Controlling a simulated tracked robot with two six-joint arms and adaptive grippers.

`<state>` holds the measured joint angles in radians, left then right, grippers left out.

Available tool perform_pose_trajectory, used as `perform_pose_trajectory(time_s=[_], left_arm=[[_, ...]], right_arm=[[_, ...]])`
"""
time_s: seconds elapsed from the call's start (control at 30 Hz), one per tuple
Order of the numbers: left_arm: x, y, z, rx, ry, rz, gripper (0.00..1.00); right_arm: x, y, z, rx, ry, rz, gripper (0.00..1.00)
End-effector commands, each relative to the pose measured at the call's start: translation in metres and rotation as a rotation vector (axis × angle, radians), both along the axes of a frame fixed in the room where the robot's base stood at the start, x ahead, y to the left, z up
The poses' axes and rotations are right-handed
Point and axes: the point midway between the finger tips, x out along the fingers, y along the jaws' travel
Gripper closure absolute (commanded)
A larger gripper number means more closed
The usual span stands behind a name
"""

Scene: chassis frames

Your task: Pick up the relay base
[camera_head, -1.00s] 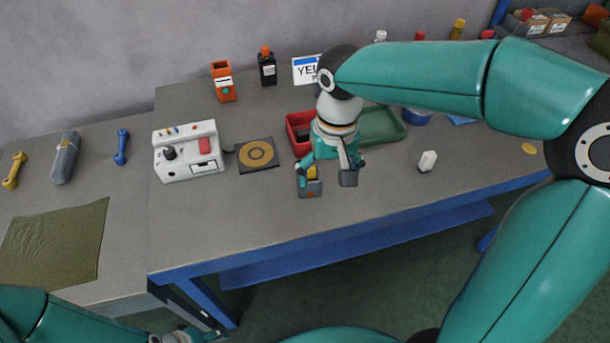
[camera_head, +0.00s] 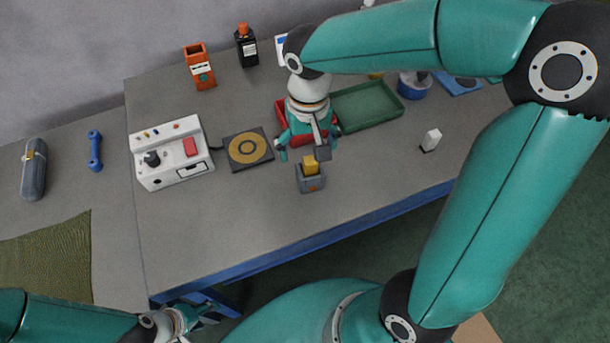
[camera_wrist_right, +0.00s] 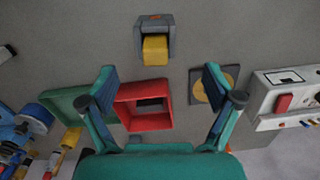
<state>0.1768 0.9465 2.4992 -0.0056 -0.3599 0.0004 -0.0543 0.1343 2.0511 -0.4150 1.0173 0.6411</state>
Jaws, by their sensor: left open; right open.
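The relay base is a small grey block (camera_head: 311,183) with a yellow block (camera_head: 310,164) set in it, standing on the grey bench. In the right wrist view the grey block (camera_wrist_right: 153,20) and its yellow part (camera_wrist_right: 155,48) show at top centre, beyond the fingertips. My right gripper (camera_head: 303,154) is open and empty, just behind the relay base in the head view. Its two spread fingers (camera_wrist_right: 160,72) frame the lower middle of the wrist view. My left gripper (camera_head: 203,312) is open, low at the bottom of the head view, away from the bench top.
A red bin (camera_wrist_right: 145,116) lies under the right gripper, beside a green tray (camera_head: 368,106). A black plate with a gold ring (camera_head: 235,154) and a white control box (camera_head: 168,158) stand left. A white block (camera_head: 431,141) stands right. The bench front is clear.

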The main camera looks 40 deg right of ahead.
Motion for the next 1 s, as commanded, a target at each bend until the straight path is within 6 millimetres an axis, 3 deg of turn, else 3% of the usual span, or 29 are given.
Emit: perform_pose_trajectory(time_s=[0.2, 0.47, 0.8, 1.0], left_arm=[[0.0, 0.0, 0.0, 0.0, -0.001, 0.0, 0.44], [0.0, 0.0, 0.002, 0.0, -0.001, 0.0, 0.44], [0.0, 0.0, 0.009, 0.0, -0.001, 0.0, 0.44], [0.0, 0.0, 0.009, 0.0, 0.0, 0.0, 0.44]], right_arm=[[-0.002, -0.002, -0.04, 0.0, 0.004, -0.007, 0.1], [-0.002, -0.004, -0.056, 0.001, 0.003, -0.008, 0.1], [0.0, -0.008, -0.099, 0.001, 0.003, -0.008, 0.1], [0.0, -0.008, -0.103, 0.002, -0.002, -0.008, 0.1]])
